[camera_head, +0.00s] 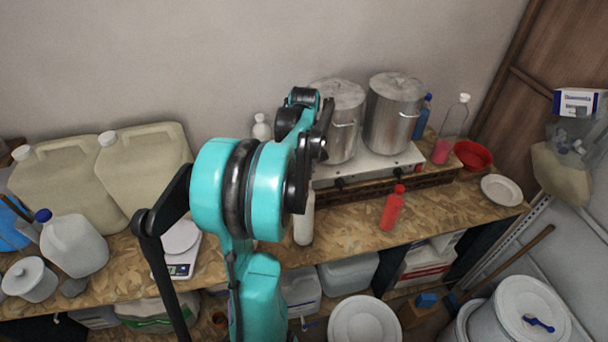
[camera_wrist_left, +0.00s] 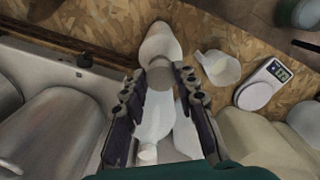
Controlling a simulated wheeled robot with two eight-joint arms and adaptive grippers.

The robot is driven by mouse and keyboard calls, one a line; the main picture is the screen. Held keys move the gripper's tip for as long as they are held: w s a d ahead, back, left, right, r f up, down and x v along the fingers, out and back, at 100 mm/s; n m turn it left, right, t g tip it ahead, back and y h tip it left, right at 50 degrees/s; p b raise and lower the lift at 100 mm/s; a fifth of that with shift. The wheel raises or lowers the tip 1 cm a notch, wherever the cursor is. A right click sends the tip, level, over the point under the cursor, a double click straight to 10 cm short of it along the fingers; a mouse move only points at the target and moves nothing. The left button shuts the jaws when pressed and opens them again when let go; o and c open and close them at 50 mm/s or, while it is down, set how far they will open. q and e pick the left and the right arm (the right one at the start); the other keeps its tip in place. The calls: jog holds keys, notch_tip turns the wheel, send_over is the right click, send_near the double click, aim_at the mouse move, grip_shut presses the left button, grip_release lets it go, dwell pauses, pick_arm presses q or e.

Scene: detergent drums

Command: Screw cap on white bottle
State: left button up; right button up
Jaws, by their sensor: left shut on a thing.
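The white bottle (camera_head: 304,222) stands upright on the wooden bench in the head view, partly hidden by my left arm. In the wrist view its white body (camera_wrist_left: 160,42) shows just beyond my left gripper (camera_wrist_left: 161,76). The gripper's two dark fingers are closed on a round, greyish cap (camera_wrist_left: 160,79) at the bottle's top end. The cap overlaps the bottle in this view; I cannot tell whether it is seated or screwed down. My right gripper is in neither view.
A second white bottle (camera_wrist_left: 153,118) stands behind the fingers. A stove (camera_head: 375,163) with two metal pots (camera_head: 393,112) is to the right. Bench right of the red bottle is clear.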

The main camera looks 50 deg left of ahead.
pick_arm(q)
jog(key=shift+f+b, duration=0.55)
jog(key=shift+f, duration=0.05)
dwell(0.9)
jog(key=m, duration=0.3)
jog(key=shift+m, duration=0.3)
jog(key=shift+m+b, duration=0.3)
jog(key=shift+m, duration=0.8)
jog(key=m, duration=0.5)
jog(key=shift+s, duration=0.1)
jog(key=shift+m+b, duration=0.3)
jog(key=shift+m, duration=0.1)
